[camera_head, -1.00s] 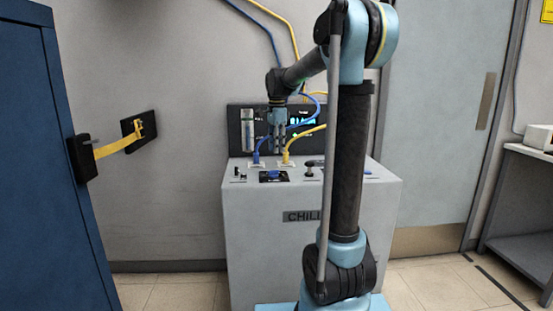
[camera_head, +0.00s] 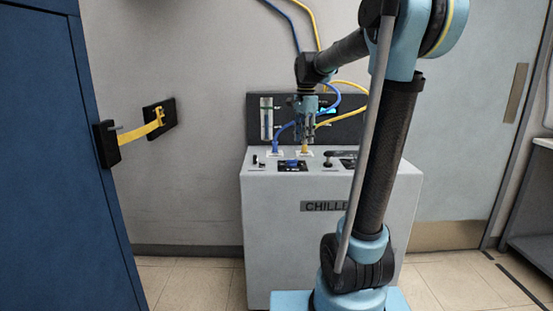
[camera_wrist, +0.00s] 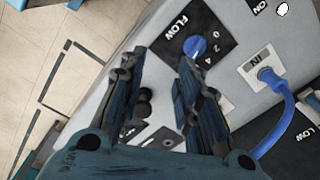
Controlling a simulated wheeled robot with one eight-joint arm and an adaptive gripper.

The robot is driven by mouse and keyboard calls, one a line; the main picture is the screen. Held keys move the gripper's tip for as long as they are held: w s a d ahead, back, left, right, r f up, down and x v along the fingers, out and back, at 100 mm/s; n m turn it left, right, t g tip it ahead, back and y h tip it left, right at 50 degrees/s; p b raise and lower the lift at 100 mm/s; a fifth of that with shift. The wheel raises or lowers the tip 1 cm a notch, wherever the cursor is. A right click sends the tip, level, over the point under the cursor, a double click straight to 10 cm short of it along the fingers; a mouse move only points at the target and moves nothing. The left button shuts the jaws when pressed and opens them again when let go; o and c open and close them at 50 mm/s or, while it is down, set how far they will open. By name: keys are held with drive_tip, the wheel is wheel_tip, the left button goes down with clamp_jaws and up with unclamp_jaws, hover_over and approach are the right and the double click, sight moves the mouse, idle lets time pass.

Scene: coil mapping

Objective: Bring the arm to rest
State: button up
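My gripper (camera_head: 306,120) points down above the top of the grey chiller (camera_head: 330,225), in front of its dark back panel. In the wrist view my gripper (camera_wrist: 162,57) shows two blue-grey fingers apart, with nothing between them. Below them is the blue flow knob (camera_wrist: 195,47) on its black FLOW plate. Black fittings on the chiller top (camera_wrist: 145,103) show between the fingers. In the head view, the knob (camera_head: 291,162) sits at the front of the chiller top.
A blue hose (camera_head: 275,142) and a yellow hose (camera_head: 304,146) plug into the chiller top close to my gripper. A blue cabinet (camera_head: 45,160) stands at left, with a yellow strap (camera_head: 138,132) near the wall. A grey door (camera_head: 470,130) is at right.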

drive_tip(key=s+d+f+n, duration=0.2)
drive_tip(key=s+f+n, duration=0.2)
drive_tip(key=s+f, duration=0.3)
drive_tip(key=s+d+f+n+t, duration=0.1)
drive_tip(key=s+f+n, duration=0.3)
drive_tip(key=s+f, duration=0.4)
drive_tip(key=s+d+f+n, duration=0.4)
drive_tip(key=s+f, duration=0.3)
drive_tip(key=s, duration=0.7)
drive_tip(key=shift+f+t, duration=0.3)
drive_tip(key=shift+t, duration=0.1)
drive_tip(key=shift+s, duration=0.1)
